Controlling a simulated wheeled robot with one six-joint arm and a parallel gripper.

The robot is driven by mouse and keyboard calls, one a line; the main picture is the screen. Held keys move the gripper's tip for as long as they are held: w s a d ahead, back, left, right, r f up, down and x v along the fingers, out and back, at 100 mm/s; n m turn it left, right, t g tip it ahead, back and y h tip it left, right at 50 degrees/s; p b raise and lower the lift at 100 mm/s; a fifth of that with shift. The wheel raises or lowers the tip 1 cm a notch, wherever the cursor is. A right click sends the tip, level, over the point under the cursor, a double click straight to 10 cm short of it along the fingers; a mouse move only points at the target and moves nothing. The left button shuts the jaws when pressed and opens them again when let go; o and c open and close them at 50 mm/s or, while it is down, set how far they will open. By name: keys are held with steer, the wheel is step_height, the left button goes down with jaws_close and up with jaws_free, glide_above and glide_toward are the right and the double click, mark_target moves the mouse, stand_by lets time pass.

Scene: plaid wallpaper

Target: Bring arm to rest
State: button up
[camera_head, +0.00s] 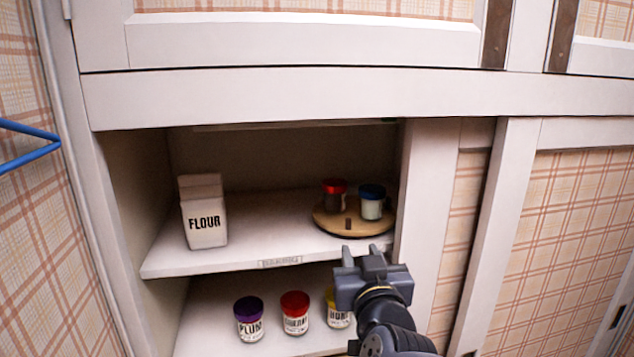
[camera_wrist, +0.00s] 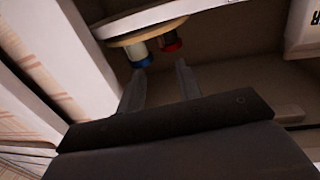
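My gripper (camera_head: 361,257) is in front of the open cupboard, near the front edge of the upper shelf and below the round wooden turntable in the head view. In the wrist view my gripper (camera_wrist: 160,88) shows two fingers spread apart with nothing between them. The wrist picture appears turned over, with the turntable (camera_wrist: 150,30) and the blue-lidded and red-lidded jars beyond the fingertips. My arm (camera_head: 385,325) reaches up from the bottom of the head view and partly hides a yellow-lidded jar.
The upper shelf (camera_head: 270,232) holds a flour carton (camera_head: 205,215), and a turntable (camera_head: 350,226) with a red-lidded jar (camera_head: 335,197) and a blue-lidded jar (camera_head: 371,203). Below stand purple-lidded (camera_head: 249,318), red-lidded (camera_head: 295,313) and yellow-lidded (camera_head: 336,311) jars. A sliding door (camera_head: 428,200) stands right.

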mark_target(346, 226)
steer(key=w, duration=0.3)
steer(key=w+a+p, duration=0.1)
steer(key=w, duration=0.7)
steer(key=shift+a, duration=0.35)
steer(key=shift+a+f+p, duration=0.1)
steer(key=shift+a+p, duration=0.25)
steer(key=shift+p, duration=0.1)
steer(key=shift+s, duration=0.1)
